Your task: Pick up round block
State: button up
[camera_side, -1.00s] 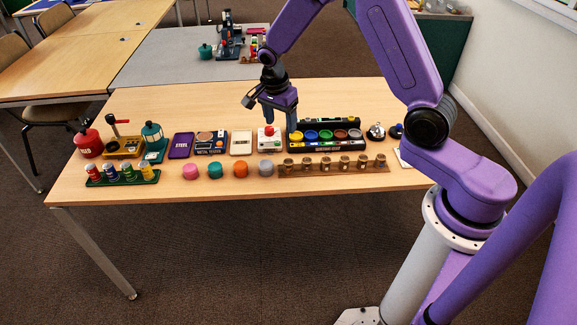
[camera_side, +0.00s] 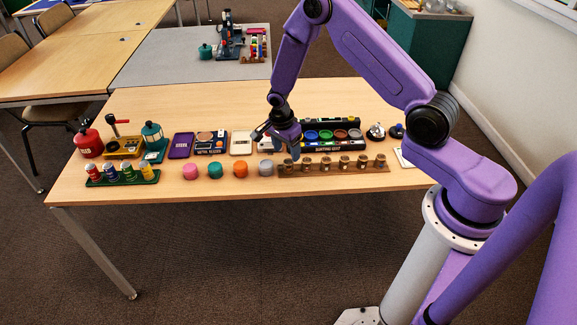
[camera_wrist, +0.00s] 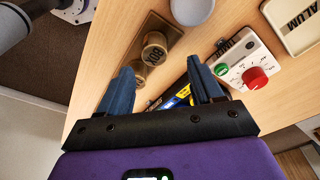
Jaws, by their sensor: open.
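Several round blocks stand in a row near the table's front edge in the side view: a pink block (camera_side: 190,172), a teal block (camera_side: 215,170), an orange block (camera_side: 240,169) and a grey block (camera_side: 266,168). The pictures do not show which one the task names. My gripper (camera_side: 275,146) is open and empty above the grey block and the wooden rack's left end. In the wrist view the grey block (camera_wrist: 192,9) is at the top edge, beyond my open fingers (camera_wrist: 160,70).
A wooden rack (camera_side: 375,168) holds several brass pieces (camera_wrist: 155,42), close to my fingers. Behind are the sorting unit (camera_side: 333,146) and a white box with a red knob (camera_wrist: 256,78). A green rack (camera_side: 104,181) of small cans stands left. The table's front strip is clear.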

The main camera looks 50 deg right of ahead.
aim_at(288, 161)
jog(key=shift+s+d+f, duration=0.1)
jog(key=shift+s+f, duration=0.05)
jog(key=shift+f, duration=1.3)
jog(key=shift+s+d+f, duration=0.1)
jog(key=shift+s+f, duration=0.05)
jog(key=shift+f, duration=1.3)
jog(key=c, duration=1.1)
